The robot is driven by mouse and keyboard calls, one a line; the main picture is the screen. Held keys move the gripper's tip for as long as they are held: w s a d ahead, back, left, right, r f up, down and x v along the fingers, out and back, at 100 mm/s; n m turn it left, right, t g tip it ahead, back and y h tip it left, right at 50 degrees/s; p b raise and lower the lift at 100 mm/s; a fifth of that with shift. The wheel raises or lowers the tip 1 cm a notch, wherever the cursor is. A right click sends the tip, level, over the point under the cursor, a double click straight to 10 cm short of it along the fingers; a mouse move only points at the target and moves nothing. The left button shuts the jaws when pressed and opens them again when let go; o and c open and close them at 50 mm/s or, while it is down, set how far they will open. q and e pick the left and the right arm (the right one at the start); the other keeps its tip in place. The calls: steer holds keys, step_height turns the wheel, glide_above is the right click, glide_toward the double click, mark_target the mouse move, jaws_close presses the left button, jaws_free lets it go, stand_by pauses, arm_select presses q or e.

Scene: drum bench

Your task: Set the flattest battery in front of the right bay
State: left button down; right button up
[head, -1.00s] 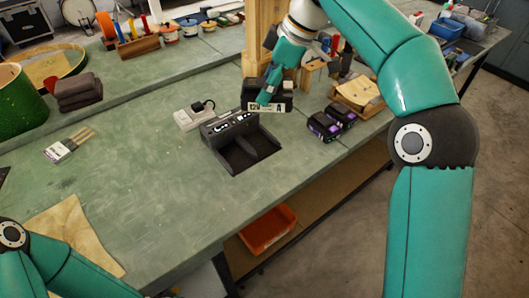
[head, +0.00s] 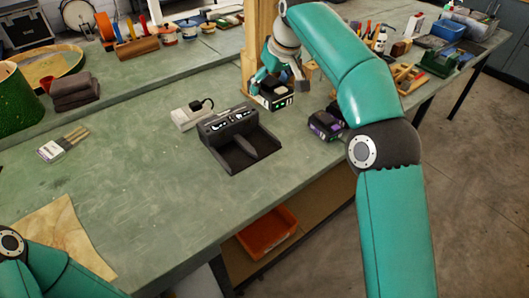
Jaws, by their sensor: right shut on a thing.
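The dark charger (head: 236,155) stands on the bench with two bays facing the front right and small lit displays along its back. My right gripper (head: 278,82) is shut on a dark battery (head: 277,99), behind and to the right of the charger. The held battery has a pale face with small green lights; I cannot read its level. Another dark battery (head: 324,126) with purple marks stands on the bench right of the charger. Part of a further one behind it is hidden by my right arm. My left arm shows at lower left; its gripper is out of view.
A white power adapter (head: 192,115) with a black cable sits behind the charger. A wooden post (head: 259,45) rises behind my right gripper. Brushes (head: 62,144) and a tan cloth (head: 66,240) lie at left. The bench left and front of the charger is clear.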

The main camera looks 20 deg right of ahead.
step_height(320, 180, down, 5)
steer(key=b, duration=0.2)
steer(key=shift+s+f+b, duration=0.1)
steer(key=shift+f+b, duration=0.1)
steer(key=shift+b, duration=0.1)
steer(key=shift+f+b, duration=1.05)
steer(key=shift+f, duration=6.1)
steer(key=o, duration=1.5)
steer(key=shift+f, duration=0.1)
steer(key=shift+c, duration=0.2)
